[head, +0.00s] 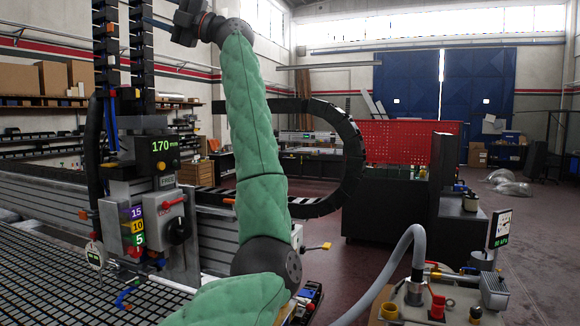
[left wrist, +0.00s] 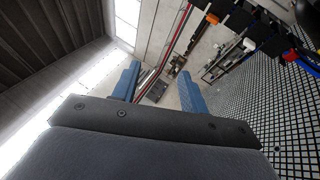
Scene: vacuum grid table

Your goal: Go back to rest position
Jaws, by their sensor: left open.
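My left gripper (left wrist: 158,74) shows in the left wrist view with its two blue fingers spread apart. Nothing is between the fingers, and they touch nothing. They are raised, with the wall, the bright windows and the ceiling behind them. In the head view one green padded arm of mine rises from the bottom middle to the top edge, ending in a dark wrist. The fingers cannot be made out there. My right gripper is in neither view.
The black vacuum grid table (head: 60,275) lies at lower left; its grid (left wrist: 285,120) fills the wrist view's right. A machine head with a 170 mm display (head: 165,148) stands behind it. A grey hose (head: 388,268) and valve fittings are at lower right. Open floor (head: 345,268) lies between.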

